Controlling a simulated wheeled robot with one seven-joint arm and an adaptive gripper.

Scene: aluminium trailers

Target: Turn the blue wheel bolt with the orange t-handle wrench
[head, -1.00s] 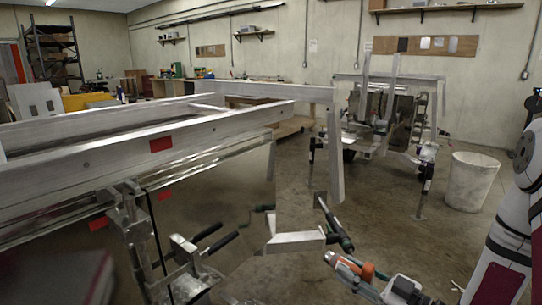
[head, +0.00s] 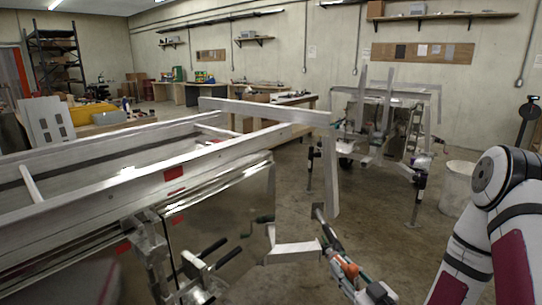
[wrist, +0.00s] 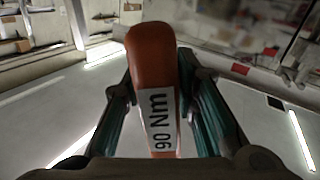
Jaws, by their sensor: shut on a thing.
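The orange t-handle wrench (wrist: 152,60) shows in the wrist view as a rounded orange grip with a white label reading "90 Nm". My gripper (wrist: 158,88) is shut on this grip, with one dark green finger pad on each side. In the head view a small orange part of the wrench (head: 351,270) shows at my gripper (head: 346,266), low and right of centre, beside the near trailer. I cannot make out the blue wheel bolt in either view.
A near aluminium trailer frame (head: 120,195) with red reflectors fills the left. Another trailer (head: 385,125) stands behind. A whitish bin (head: 456,185) is partly hidden by my arm.

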